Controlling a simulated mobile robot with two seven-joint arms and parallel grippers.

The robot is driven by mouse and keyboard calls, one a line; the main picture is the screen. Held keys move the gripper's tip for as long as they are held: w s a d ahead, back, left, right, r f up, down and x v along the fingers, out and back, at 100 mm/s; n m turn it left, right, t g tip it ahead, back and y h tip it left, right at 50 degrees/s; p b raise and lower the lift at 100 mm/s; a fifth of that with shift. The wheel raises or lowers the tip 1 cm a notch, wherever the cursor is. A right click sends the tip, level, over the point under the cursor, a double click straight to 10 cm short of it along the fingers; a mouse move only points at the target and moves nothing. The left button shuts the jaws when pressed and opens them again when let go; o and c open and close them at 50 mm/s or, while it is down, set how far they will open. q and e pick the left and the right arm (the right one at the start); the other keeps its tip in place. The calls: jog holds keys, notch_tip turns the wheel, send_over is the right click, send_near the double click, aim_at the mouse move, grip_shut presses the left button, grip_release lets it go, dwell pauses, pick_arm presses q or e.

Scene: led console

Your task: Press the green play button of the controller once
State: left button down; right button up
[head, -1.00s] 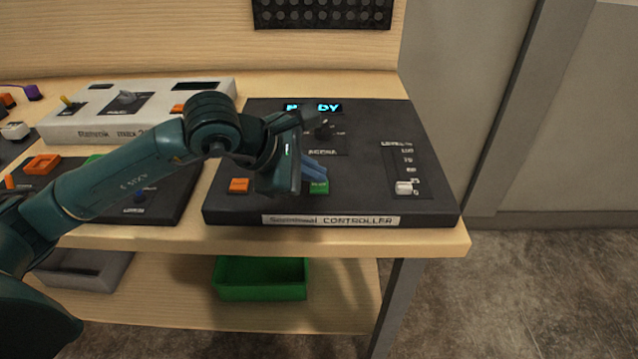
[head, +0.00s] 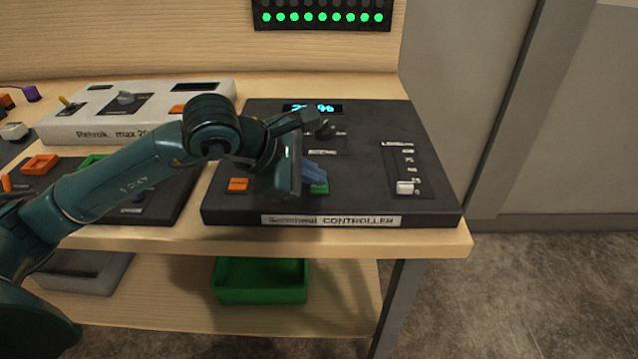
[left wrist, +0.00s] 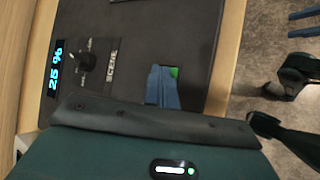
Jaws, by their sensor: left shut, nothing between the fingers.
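The dark controller (head: 360,202) lies on the wooden bench, with its label along the front edge. Its green play button (head: 320,188) is partly hidden by my left gripper (head: 318,177). The gripper's blue fingers are shut and empty, with their tips at the button; I cannot tell whether they touch it. In the left wrist view the fingers (left wrist: 163,88) cover most of the green button (left wrist: 174,71). The controller's display (head: 313,108) is lit, and reads 25 % in the left wrist view.
An orange button (head: 238,184) sits left of the green one. A black knob (head: 325,129) is behind the fingers, and a white slider (head: 405,187) is at the right. A row of green lights (head: 322,17) glows on the back panel. A green bin (head: 260,279) stands below.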

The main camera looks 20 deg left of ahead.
aim_at(312, 188)
pick_arm(q)
jog(key=shift+r+p, duration=0.3)
jog(key=shift+r, duration=0.5)
jog(key=shift+r+p, duration=1.3)
jog(key=shift+r, duration=1.25)
jog(key=shift+f, duration=0.1)
